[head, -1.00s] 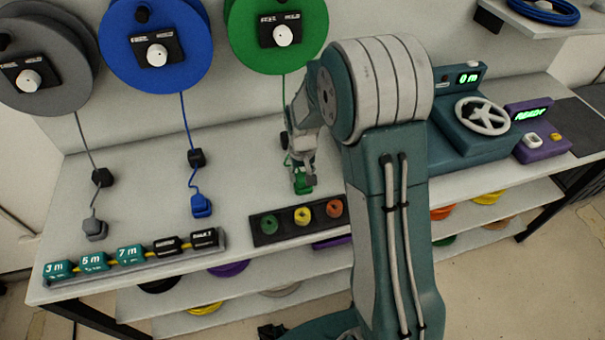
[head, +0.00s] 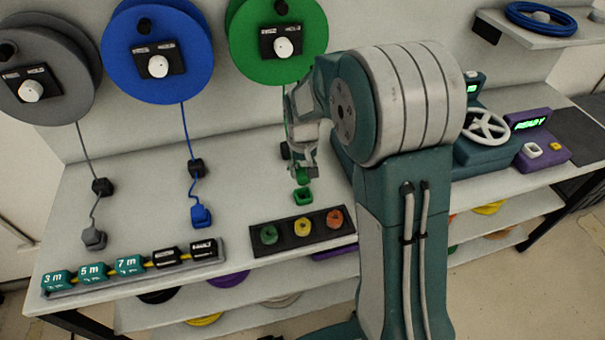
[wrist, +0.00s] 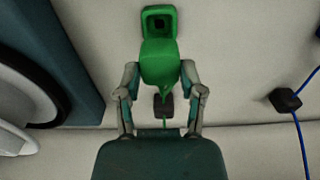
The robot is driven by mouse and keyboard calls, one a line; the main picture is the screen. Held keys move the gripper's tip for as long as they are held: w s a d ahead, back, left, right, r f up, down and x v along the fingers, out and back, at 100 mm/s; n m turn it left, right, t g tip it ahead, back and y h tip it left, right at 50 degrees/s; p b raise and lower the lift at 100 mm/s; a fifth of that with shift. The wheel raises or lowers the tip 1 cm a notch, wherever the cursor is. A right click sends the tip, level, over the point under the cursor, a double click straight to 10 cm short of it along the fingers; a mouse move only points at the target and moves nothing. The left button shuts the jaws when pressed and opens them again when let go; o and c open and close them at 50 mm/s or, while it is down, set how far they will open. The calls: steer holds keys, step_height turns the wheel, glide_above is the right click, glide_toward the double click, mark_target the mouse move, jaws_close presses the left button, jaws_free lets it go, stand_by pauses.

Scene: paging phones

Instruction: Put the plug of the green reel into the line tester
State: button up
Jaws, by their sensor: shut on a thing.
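My gripper (head: 303,172) is shut on the green plug (wrist: 160,64), held between both fingers; in the head view the plug (head: 302,176) hangs just above a green square holder (head: 303,197) on the bench. In the wrist view the holder's dark opening (wrist: 158,22) shows beyond the plug's end. The plug's cord runs up to the green reel (head: 272,55) on the wall panel. The purple line tester (head: 540,152) stands far right of my gripper.
The teal wheel machine (head: 475,153), partly hidden by my arm, stands between gripper and tester. Blue (head: 200,216) and grey (head: 94,239) plugs sit on the left of the bench. A dark tray (head: 265,250) with three coloured rings lies in front.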

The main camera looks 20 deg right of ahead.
step_height(320, 180, up, 17)
steer(key=shift+f, duration=0.15)
stand_by(1.7)
steer(key=s+d, duration=0.1)
steer(key=d, duration=2.1)
steer(key=shift+s, duration=0.35)
steer(key=s+d, duration=0.1)
steer(key=d, duration=2.1)
steer(key=shift+s, duration=0.4)
